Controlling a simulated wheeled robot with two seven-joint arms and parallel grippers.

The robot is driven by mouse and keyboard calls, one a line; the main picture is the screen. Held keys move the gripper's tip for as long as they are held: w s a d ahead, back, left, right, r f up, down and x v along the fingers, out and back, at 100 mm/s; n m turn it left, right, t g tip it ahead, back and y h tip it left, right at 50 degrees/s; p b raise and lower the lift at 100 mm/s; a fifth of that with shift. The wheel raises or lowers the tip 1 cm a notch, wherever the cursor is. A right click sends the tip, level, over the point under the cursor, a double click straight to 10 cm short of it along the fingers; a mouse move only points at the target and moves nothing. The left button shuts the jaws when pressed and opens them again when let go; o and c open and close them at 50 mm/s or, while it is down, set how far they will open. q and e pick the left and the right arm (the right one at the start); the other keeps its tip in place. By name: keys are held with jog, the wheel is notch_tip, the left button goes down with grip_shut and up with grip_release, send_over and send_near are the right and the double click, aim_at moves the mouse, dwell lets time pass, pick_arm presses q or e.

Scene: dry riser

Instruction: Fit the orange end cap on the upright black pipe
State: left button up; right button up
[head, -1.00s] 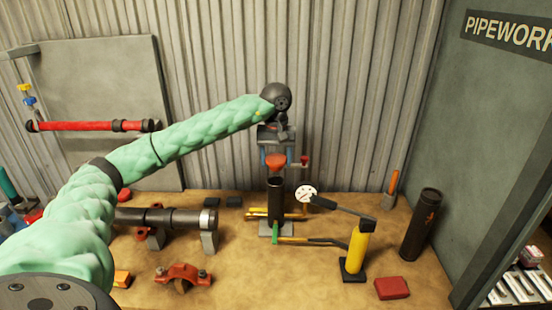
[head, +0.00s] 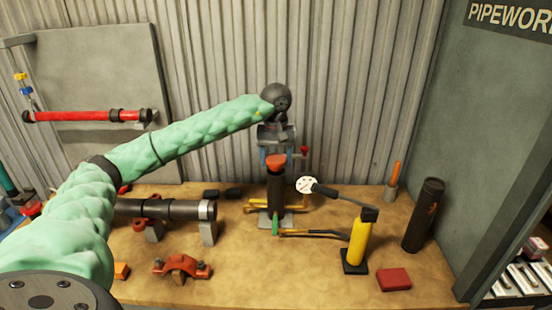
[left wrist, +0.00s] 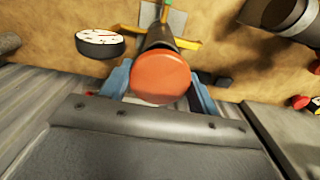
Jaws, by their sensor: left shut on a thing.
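The orange end cap (head: 276,161) is held by my left gripper (head: 276,156), whose blue fingers are on either side of it. The upright black pipe (head: 275,190) stands below on a small grey base. In the head view the cap is in line with the pipe and hides its top rim; I cannot tell whether they touch. In the left wrist view the cap (left wrist: 162,76) lies between the blue fingers (left wrist: 163,90), and the black pipe (left wrist: 158,38) shows beyond it. My right gripper is not in view.
A white-faced gauge (head: 307,185) is close to the right of the pipe. A yellow cylinder pump (head: 359,242) stands to the right near a red box (head: 394,279). A horizontal dark pipe (head: 165,209) is on the left. The front middle of the bench (head: 270,270) is clear.

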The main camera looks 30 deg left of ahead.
aim_at(276, 168)
pick_arm(q)
jog(key=shift+b, duration=0.4)
dwell(0.6)
dwell(0.4)
jog(key=shift+b, duration=0.65)
dwell(1.0)
jog(key=shift+f+b, duration=1.6)
jog(key=shift+f, duration=0.25)
jog(key=o, duration=1.2)
